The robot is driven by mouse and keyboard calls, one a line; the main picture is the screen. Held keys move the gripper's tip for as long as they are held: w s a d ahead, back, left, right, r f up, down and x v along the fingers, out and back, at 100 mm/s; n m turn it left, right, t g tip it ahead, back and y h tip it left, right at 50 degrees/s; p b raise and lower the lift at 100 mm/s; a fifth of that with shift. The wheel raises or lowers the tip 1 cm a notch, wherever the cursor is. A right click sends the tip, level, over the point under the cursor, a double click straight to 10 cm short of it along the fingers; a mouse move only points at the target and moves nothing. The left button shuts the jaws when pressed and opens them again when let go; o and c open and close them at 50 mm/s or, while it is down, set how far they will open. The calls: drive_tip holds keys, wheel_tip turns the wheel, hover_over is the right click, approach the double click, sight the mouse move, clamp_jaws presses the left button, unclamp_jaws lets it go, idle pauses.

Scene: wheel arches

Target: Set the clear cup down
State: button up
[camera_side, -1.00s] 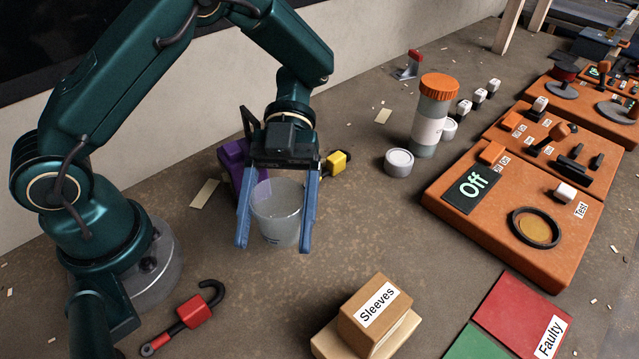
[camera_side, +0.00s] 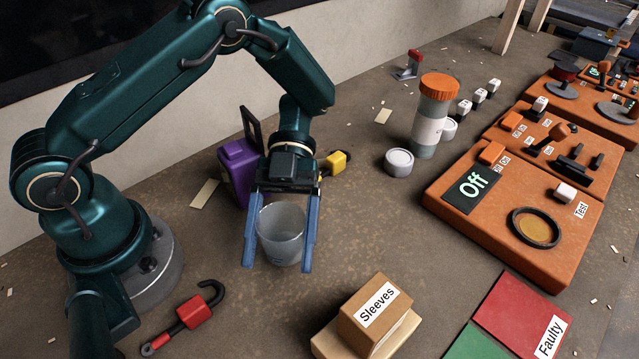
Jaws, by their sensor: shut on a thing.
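The clear cup (camera_side: 281,236) is a see-through, tapered tub, upright, between the two blue fingers of my gripper (camera_side: 280,262). The fingers are shut on its sides, and their tips reach down to about the cup's base. The cup is low over the brown bench; I cannot tell whether its base touches the surface.
A purple object (camera_side: 238,165) stands just behind my gripper, with a yellow and black piece (camera_side: 335,162) beside it. A red hook piece (camera_side: 192,313) lies front left. The "Sleeves" box (camera_side: 375,311) is front right. An orange-capped bottle (camera_side: 432,115) and orange panel (camera_side: 515,215) stand right.

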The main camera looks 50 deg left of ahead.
sight(283, 263)
drive_tip(key=shift+f, duration=0.6)
drive_tip(key=o, duration=1.2)
drive_tip(key=shift+c, duration=0.2)
drive_tip(key=shift+r, duration=0.1)
wheel_tip(283, 263, up, 8)
drive_tip(key=r, duration=0.1)
drive_tip(key=w+a+r+n+t+y, duration=0.2)
drive_tip(key=w+a+r+n+t, duration=0.4)
drive_tip(key=n+t, duration=0.5)
drive_tip(key=w+a+r+n+t+y, duration=0.3)
drive_tip(key=w+a+r+n+t, duration=0.3)
drive_tip(key=n+t, duration=0.6)
wheel_tip(283, 263, up, 3)
drive_tip(key=shift+a+f+n, duration=0.15)
drive_tip(key=shift+a+n, duration=0.35)
drive_tip(key=shift+a, duration=0.7)
